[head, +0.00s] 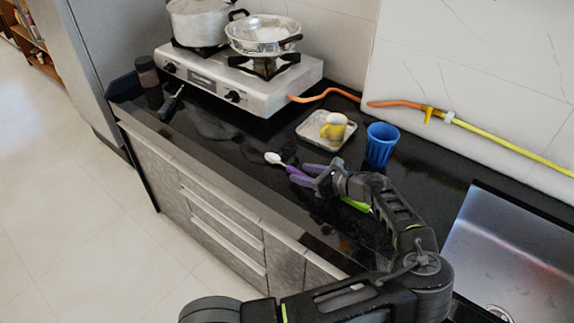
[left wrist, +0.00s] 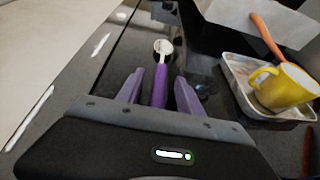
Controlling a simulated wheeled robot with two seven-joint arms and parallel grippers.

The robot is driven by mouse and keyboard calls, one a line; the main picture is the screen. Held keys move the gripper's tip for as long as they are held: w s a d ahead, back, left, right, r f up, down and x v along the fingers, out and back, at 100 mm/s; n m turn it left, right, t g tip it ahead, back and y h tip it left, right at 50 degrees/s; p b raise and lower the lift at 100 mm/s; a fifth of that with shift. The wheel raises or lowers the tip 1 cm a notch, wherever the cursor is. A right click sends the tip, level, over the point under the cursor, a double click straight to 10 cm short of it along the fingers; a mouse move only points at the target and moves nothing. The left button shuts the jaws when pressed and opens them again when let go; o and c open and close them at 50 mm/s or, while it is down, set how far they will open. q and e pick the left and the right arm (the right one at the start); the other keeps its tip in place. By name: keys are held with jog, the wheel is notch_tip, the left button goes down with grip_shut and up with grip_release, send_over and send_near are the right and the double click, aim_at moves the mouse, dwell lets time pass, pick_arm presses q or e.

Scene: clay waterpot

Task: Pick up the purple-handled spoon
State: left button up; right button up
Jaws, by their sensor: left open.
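The spoon (head: 273,158) lies on the black counter, in front of the small tray. It has a whitish bowl and a purple handle. My left gripper (head: 299,174) is open over the handle end, its fingers pointing toward the bowl. In the left wrist view the spoon (left wrist: 160,84) runs lengthwise between the two open fingers of my left gripper (left wrist: 159,76), bowl pointing away. I see a gap on each side of the handle. The near end of the handle is hidden behind the gripper body. My right gripper is not in view.
A tray (head: 303,131) with a yellow cup (head: 334,126) stands behind the spoon, and a blue cup (head: 381,145) right of it. A gas stove (head: 202,78) with pots is at the back left. The sink (head: 510,250) is at right.

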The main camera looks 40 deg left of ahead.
pick_arm(q)
jog(key=shift+a+f, duration=0.15)
jog(key=shift+a, duration=0.15)
dwell(0.4)
grip_shut()
dwell(0.4)
